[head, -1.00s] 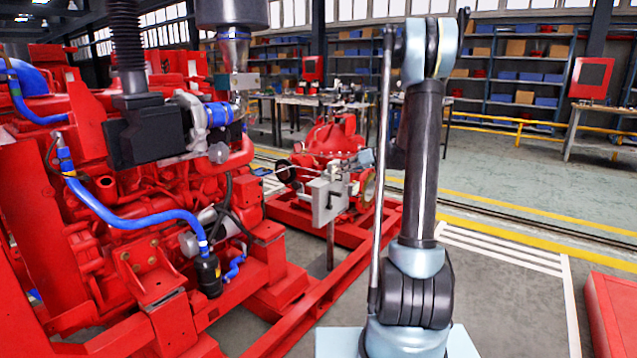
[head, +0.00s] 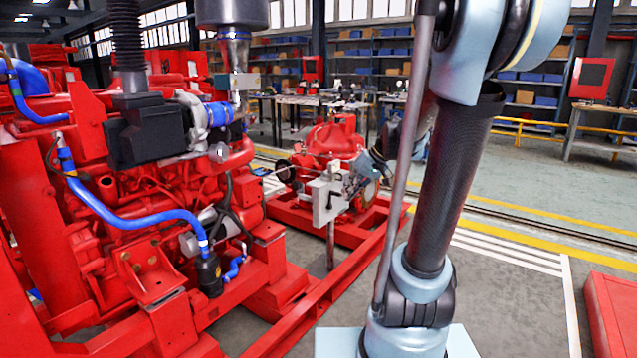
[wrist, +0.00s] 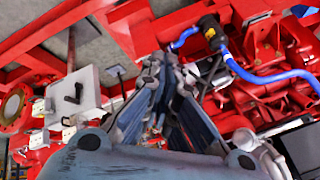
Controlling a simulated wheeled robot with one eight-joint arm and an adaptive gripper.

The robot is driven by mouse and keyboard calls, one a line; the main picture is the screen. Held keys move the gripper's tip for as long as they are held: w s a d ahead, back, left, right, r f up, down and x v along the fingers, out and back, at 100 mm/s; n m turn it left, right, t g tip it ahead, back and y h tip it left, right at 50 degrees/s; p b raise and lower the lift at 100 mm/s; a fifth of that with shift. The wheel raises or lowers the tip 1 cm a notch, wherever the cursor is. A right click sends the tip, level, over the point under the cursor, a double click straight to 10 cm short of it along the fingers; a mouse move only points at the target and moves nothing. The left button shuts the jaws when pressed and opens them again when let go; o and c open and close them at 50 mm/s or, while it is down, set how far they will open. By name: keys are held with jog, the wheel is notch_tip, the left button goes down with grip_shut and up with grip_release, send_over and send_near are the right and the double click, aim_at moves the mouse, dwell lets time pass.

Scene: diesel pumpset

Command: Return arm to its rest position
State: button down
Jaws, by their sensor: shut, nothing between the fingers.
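My arm (head: 450,190) rises from its pale base at the right of the head view, its upper link leaning to the right. The forearm reaches back from the top, behind the upright link. My gripper (head: 350,187) shows small in the head view, in front of the red pump and partly lost against the grey box. In the wrist view my gripper (wrist: 168,65) has its fingers together and empty, pointing toward the red engine and frame. No contact with anything is visible.
The red diesel engine (head: 120,210) with blue hoses fills the left. A grey control box (head: 328,200) on a post and a red pump (head: 335,145) stand mid-scene. A red block (head: 612,305) lies at right. Open floor (head: 510,290) lies between it and my base.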

jog(key=s+d+f+m+h, duration=0.2)
jog(key=s+d+f+h, duration=0.1)
jog(key=s, duration=0.8)
jog(key=s+d+f+m+g+h, duration=0.1)
jog(key=s+d+f+h, duration=0.2)
jog(key=s, duration=0.9)
jog(key=d+f, duration=0.3)
jog(key=f, duration=0.1)
jog(key=shift+f+m, duration=0.2)
jog(key=shift+m, duration=0.2)
